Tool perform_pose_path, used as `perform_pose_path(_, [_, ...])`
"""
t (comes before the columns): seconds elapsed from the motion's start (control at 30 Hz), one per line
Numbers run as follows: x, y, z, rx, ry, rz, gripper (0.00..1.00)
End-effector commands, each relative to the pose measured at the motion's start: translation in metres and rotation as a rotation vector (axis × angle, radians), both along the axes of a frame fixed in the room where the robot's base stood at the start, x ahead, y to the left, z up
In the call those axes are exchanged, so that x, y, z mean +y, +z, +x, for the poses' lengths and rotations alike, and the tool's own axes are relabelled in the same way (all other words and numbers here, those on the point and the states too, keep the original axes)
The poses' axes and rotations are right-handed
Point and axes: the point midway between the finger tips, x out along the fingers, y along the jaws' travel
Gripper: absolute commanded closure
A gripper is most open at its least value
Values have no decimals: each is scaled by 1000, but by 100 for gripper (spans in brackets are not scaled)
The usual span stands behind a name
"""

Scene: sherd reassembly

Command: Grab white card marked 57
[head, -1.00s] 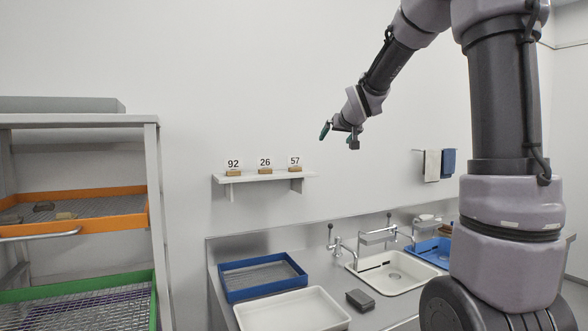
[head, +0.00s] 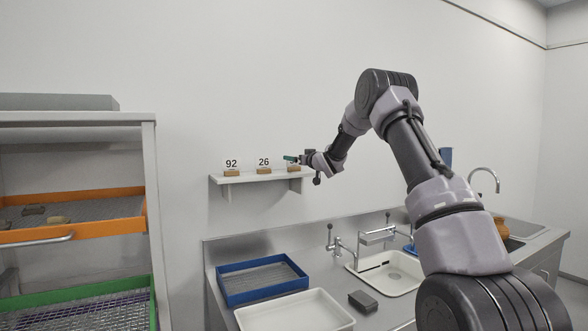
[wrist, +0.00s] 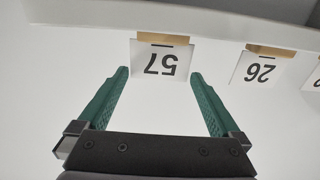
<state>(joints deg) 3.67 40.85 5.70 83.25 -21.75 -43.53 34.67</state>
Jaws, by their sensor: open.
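The white card marked 57 (wrist: 160,62) stands in a small wooden block (wrist: 165,39) on the wall shelf. In the wrist view it appears upside down, between and just beyond the tips of my gripper (wrist: 157,73). The two green fingers are open, one to each side of the card, and do not appear to touch it. In the head view my gripper (head: 291,159) is at the right end of the shelf and hides most of the card, while part of its block (head: 293,169) shows below.
Card 26 (head: 263,162) and card 92 (head: 231,163) stand in their blocks to the left on the shelf (head: 250,178). The wall is close behind.

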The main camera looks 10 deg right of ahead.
Motion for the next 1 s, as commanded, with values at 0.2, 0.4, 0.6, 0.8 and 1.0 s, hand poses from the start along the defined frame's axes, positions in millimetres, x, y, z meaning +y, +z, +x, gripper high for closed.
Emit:
perform_pose_path(0.2, [7, 0, 17, 0, 1, -1, 0])
perform_pose_path(0.4, [16, -1, 45, 0, 1, 0, 0])
perform_pose_path(0.6, [19, 0, 56, 1, -1, -1, 0])
perform_pose_path(0.8, [19, 0, 56, 1, -1, 0, 4])
perform_pose_path(1.0, [19, 0, 56, 1, -1, 0, 60])
